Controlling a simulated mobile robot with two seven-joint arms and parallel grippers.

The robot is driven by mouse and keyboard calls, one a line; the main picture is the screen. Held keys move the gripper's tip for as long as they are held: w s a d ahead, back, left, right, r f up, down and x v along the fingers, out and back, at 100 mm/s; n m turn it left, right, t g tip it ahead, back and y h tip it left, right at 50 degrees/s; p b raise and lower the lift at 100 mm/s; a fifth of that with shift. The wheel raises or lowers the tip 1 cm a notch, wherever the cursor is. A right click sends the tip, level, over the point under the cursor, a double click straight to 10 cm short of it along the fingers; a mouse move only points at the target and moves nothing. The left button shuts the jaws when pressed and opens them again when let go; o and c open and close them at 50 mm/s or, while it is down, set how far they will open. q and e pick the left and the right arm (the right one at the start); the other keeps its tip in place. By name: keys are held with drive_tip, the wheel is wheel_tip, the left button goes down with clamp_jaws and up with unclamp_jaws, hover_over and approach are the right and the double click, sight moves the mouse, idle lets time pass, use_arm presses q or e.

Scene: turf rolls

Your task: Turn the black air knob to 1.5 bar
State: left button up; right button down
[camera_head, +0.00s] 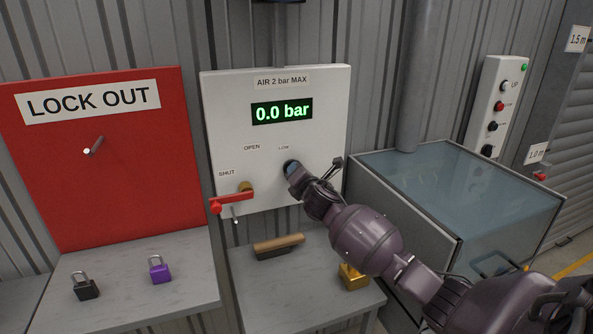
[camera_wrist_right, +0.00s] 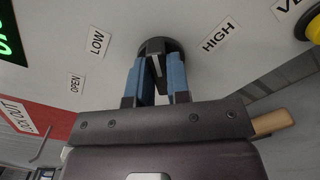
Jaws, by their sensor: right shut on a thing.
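The black air knob (camera_wrist_right: 158,46) is on the white air panel (camera_head: 325,105), between the LOW and HIGH labels. In the head view only its dark edge (camera_head: 287,163) shows behind my fingers. My right gripper (camera_head: 292,171) is at the knob. In the right wrist view its two blue fingers (camera_wrist_right: 158,75) sit on either side of the knob's grip, shut on it. Where the knob points is hard to tell. The green display (camera_head: 282,111) reads 0.0 bar. My left gripper is not in view.
A red lever (camera_head: 230,203) with a brass fitting sits by SHUT. A wooden-handled tool (camera_head: 278,245) and a brass padlock (camera_head: 352,277) lie below on a grey shelf. Black (camera_head: 85,289) and purple (camera_head: 159,272) padlocks stand left. A glass-topped tank (camera_head: 455,190) is right.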

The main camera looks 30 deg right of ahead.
drive_tip(key=m, duration=0.6)
drive_tip(key=shift+d+f+p, duration=0.1)
drive_tip(key=shift+p, duration=0.25)
drive_tip(key=shift+m, duration=0.3)
drive_tip(key=c, duration=1.1)
unclamp_jaws()
drive_tip(key=v, duration=1.1)
drive_tip(key=shift+f, duration=0.1)
drive_tip(key=shift+w, duration=0.1)
